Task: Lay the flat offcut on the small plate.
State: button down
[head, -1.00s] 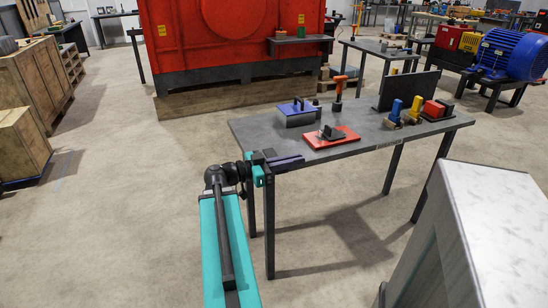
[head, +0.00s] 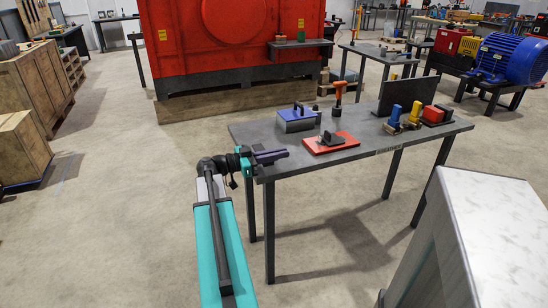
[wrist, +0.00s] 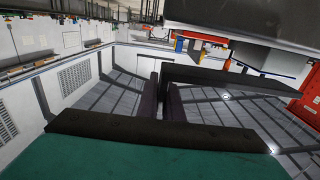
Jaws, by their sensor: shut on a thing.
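My gripper (head: 279,156), with dark purple fingers, is just above the left end of the grey worktable (head: 375,150). In the wrist view its two fingers (wrist: 162,98) are close together. A dark flat bar (wrist: 225,80), seemingly the offcut, starts at the fingertips and reaches right; it does not stand out in the head view. A red flat plate (head: 349,141) lies on the table to the right of my gripper, with a dark piece and knob on it. I cannot tell if this is the small plate.
Behind the red plate are a blue-topped grey block (head: 297,120) and an orange-handled tool (head: 338,95). A dark upright panel (head: 405,94) and blue, yellow and red blocks (head: 433,113) stand on the right. The front middle of the table is clear.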

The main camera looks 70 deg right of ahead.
jog(key=shift+w+d, duration=0.65)
jog(key=shift+w+d+f, duration=0.1)
jog(key=shift+w+d, duration=0.5)
jog(key=shift+w+f, duration=0.1)
jog(key=shift+f, duration=1.55)
jog(key=shift+f+b, duration=0.1)
jog(key=shift+b, duration=0.35)
jog(key=c, duration=1.9)
grip_release()
jog(key=shift+p, duration=1)
jog(key=b+v, duration=0.2)
jog(key=v, duration=1.1)
jog(key=shift+w+a+f, duration=0.1)
jog(key=shift+w+a, duration=0.1)
jog(key=shift+a, duration=0.1)
